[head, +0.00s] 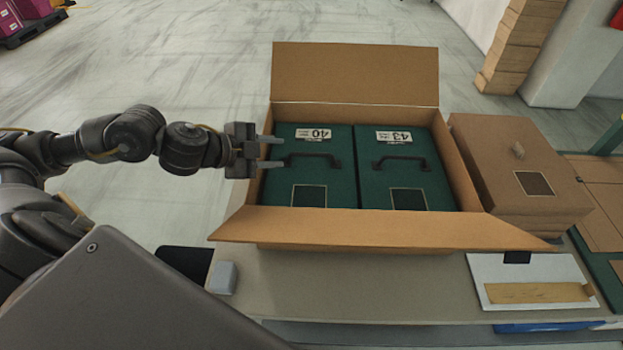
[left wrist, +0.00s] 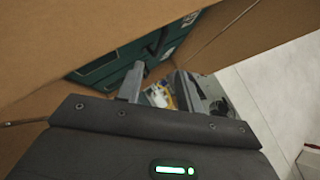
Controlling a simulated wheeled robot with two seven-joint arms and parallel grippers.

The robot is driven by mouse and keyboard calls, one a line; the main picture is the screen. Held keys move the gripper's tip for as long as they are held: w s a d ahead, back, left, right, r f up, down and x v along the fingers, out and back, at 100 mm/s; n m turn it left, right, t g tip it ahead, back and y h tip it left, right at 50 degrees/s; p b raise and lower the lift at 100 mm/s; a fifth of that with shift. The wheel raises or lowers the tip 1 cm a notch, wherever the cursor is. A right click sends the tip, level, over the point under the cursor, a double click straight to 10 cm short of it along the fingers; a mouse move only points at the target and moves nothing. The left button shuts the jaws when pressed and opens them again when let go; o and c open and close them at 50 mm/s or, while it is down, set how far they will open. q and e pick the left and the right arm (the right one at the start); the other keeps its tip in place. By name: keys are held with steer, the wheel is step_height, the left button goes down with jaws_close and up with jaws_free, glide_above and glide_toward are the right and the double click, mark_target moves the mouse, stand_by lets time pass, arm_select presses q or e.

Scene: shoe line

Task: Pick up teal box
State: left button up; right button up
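Two teal boxes stand side by side in an open cardboard carton (head: 355,75). The left teal box (head: 335,180) has a label "40" and a dark handle (head: 312,157) on top. The right teal box (head: 430,180) has a label "43" and a similar handle. My left gripper (head: 278,151) is open and empty, at the left edge of the left box, its fingertips close to the handle's left end. In the left wrist view, the open fingers (left wrist: 160,88) point toward teal surface (left wrist: 98,70); I cannot tell if they touch anything. My right gripper is not seen.
The carton's front flap (head: 370,228) leans out over the table (head: 350,285). Brown boxes (head: 515,150) stand against its right side. A white clipboard (head: 530,275) lies at front right. A small grey block (head: 223,278) sits at front left. Open floor lies behind.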

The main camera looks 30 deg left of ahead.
mark_target(310, 154)
arm_select(q)
steer(key=x, duration=1)
steer(key=shift+s+f, duration=0.1)
jaws_close()
stand_by(1.2)
